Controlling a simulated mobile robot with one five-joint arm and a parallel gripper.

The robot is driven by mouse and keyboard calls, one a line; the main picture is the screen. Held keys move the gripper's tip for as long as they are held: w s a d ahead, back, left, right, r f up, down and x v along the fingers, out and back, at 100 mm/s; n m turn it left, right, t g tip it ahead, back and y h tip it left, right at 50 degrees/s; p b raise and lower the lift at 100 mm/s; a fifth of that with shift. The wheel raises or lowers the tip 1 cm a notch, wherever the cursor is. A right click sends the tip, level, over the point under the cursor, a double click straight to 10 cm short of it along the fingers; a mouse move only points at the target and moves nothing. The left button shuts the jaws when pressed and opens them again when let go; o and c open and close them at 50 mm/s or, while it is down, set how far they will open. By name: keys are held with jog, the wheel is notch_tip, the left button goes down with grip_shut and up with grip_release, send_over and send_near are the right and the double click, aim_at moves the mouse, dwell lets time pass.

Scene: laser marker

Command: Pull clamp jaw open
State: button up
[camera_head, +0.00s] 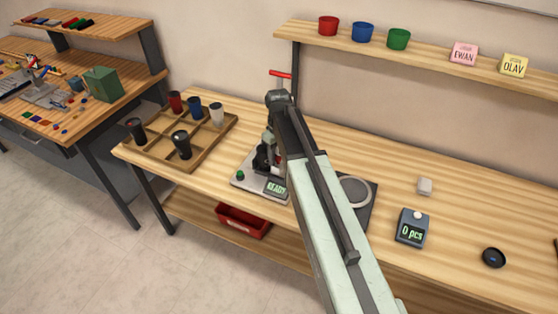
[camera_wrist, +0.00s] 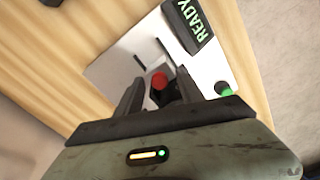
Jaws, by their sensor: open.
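The laser marker (camera_head: 248,181) stands on the workbench with a pale base plate, a green button and a "READY" display (camera_head: 276,187). My arm hides much of it in the head view. In the wrist view its base plate (camera_wrist: 120,68) lies under my gripper (camera_wrist: 160,82). My gripper is open, its two dark fingers either side of a red round knob (camera_wrist: 159,80) on a dark part, which may be the clamp jaw. I cannot tell whether the fingers touch it. The display (camera_wrist: 194,26) and green button (camera_wrist: 224,89) lie beyond and to the right.
A wooden compartment tray (camera_head: 155,154) with several cups stands left of the marker. A shelf (camera_head: 440,61) runs above. A red bin (camera_head: 243,222) sits below.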

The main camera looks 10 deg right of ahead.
jog(key=shift+r, duration=0.1)
grip_shut()
jog(key=shift+s, duration=0.1)
dwell(1.1)
